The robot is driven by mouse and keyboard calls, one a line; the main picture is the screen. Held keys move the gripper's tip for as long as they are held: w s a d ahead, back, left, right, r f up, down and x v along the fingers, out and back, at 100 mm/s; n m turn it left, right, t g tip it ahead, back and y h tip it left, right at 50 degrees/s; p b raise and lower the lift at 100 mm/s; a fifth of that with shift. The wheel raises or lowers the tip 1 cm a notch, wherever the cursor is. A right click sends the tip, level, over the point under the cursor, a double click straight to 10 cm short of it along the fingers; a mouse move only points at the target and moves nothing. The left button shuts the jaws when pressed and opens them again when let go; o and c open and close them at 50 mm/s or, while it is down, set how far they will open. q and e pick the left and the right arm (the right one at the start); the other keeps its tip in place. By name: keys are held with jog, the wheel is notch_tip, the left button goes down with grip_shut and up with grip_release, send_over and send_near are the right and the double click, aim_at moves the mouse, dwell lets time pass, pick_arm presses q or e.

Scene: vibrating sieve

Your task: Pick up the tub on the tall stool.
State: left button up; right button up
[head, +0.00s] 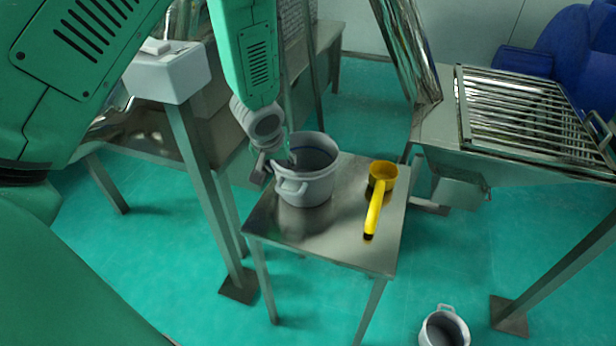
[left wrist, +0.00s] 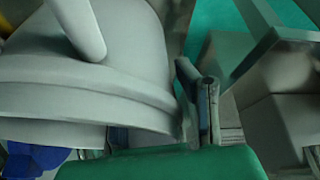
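The light grey tub (head: 316,188) stands upright on the metal stool (head: 325,228), with a handle on its near-left side. My left gripper (head: 275,163) reaches down at the tub's left edge, one finger outside the wall and the other apparently over or inside the rim. In the left wrist view the tub (left wrist: 95,75) fills the left side, and a dark finger with a blue pad stands close beside its rim. The other finger is mostly hidden by the tub. The fingers look apart, and contact with the wall cannot be told. My right gripper is not in view.
A yellow scoop (head: 376,195) lies on the stool, right of the tub. Another grey tub (head: 444,328) is low at the bottom right. A metal sieve machine (head: 530,115) stands right; a metal frame (head: 195,150) stands left.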

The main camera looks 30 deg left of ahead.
pick_arm(q)
jog(key=shift+a, duration=0.35)
jog(key=c, duration=0.6)
jog(key=shift+a+f, duration=0.1)
jog(key=shift+a, duration=0.05)
grip_shut()
jog(key=shift+d, duration=0.25)
